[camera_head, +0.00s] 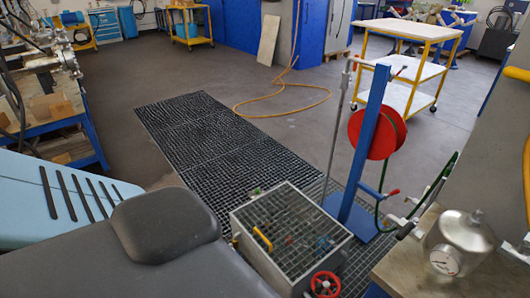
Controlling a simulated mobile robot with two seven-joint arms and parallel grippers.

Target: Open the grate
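A dark floor grate (205,140) of several mesh panels lies flat in the floor, running from the middle of the view toward the front right. A grey metal box (297,265) stands over its near end. The box has a grid-like top (305,212), with a small yellow handle (262,238) at its left side. Coloured parts show at the grid; I cannot tell whether they lie below it. A red handwheel (325,284) is at the front of the box. Neither of my grippers shows in the head view.
A blue post (372,130) with a red reel (376,134) stands right of the box. A metal vessel (460,243) sits on a bench at right. A yellow hose (285,88) lies behind the floor grate. A white-topped cart (408,30) stands back right. Bare floor lies left of the grate.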

